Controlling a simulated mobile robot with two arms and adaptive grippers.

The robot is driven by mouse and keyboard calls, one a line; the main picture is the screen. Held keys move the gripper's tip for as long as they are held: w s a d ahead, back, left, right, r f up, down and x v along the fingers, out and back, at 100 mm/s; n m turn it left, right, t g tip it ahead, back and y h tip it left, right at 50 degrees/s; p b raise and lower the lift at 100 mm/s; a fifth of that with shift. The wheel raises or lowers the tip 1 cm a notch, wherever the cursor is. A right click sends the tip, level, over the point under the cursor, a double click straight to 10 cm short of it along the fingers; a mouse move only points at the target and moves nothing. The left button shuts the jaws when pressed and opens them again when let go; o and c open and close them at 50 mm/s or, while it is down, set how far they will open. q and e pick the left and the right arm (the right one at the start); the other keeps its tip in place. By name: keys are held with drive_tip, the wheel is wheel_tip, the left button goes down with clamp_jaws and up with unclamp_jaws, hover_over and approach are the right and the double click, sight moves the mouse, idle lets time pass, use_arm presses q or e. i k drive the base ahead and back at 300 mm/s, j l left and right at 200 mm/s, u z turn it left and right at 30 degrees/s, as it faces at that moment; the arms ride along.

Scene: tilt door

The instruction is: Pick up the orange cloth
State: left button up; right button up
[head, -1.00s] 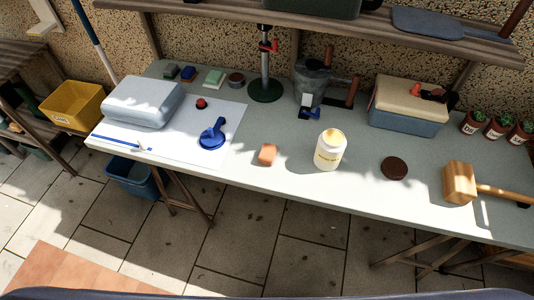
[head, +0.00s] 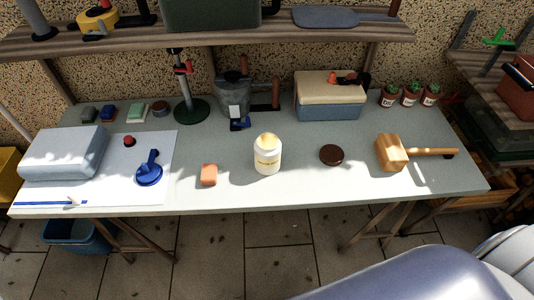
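A small orange block-like thing (head: 209,174) lies near the front edge of the workbench (head: 310,195), left of a white jar. It is the only orange piece on the bench; I cannot tell whether it is a folded cloth. Nothing touches it. Neither of my grippers shows in the head view.
The white jar (head: 267,155) with a yellow top stands close right of it. A blue suction-cup tool (head: 149,170), a dark round disc (head: 331,155) and a wooden mallet (head: 392,153) lie on the bench. A shelf (head: 210,38) runs above. The front strip between jar and mallet is clear.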

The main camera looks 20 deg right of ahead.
sight(209, 174)
drive_tip(key=j+z, duration=0.1)
drive_tip(key=z, duration=0.3)
drive_tip(key=j+z, duration=0.15)
drive_tip(key=z, duration=0.2)
drive_tip(key=j+z, duration=0.1)
drive_tip(key=z, duration=0.3)
drive_tip(key=j+z, duration=0.1)
drive_tip(key=z, duration=0.3)
drive_tip(key=k+j, duration=0.2)
